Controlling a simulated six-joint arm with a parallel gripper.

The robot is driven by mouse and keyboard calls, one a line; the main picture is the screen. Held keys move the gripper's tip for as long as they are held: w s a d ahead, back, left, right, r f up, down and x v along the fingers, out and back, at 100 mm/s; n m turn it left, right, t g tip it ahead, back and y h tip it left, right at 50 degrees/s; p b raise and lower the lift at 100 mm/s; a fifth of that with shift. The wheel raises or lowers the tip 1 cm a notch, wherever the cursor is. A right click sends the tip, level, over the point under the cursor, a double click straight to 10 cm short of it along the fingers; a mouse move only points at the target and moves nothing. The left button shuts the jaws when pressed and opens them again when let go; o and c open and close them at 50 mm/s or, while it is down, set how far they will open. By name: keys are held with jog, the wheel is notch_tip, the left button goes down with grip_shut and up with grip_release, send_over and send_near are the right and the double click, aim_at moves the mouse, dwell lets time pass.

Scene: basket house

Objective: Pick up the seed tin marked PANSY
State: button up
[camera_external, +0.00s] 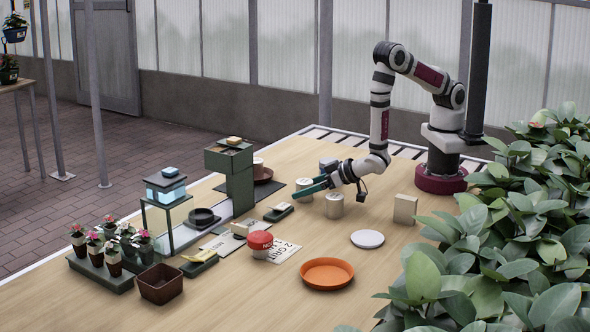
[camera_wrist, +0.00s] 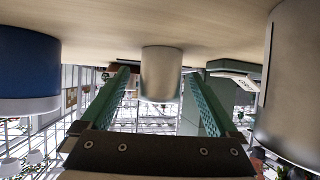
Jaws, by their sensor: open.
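Three tins stand close together near my arm: a pale tin (camera_external: 304,197), a second pale tin (camera_external: 334,208) nearer the camera, and a blue-grey one (camera_external: 326,163) behind. Their lettering is too small to read, so I cannot tell which is marked PANSY. My gripper (camera_external: 312,187) has green fingers, is open, and reaches low and level toward the first pale tin. In the upside-down wrist view, that tin (camera_wrist: 161,75) is centred in the gap between the fingers, apart from both. The blue tin (camera_wrist: 28,65) is at left and the other pale tin (camera_wrist: 295,85) at right.
A green pillar (camera_external: 240,185) and a dark mat with a brown saucer (camera_external: 265,177) stand beyond the tins. Leafy plants (camera_external: 520,250) crowd the right edge.

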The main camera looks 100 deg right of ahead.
jog(key=shift+w+d+f, duration=0.25)
jog(key=shift+w, duration=0.15)
jog(key=shift+r, duration=0.1)
jog(key=c, duration=1.4)
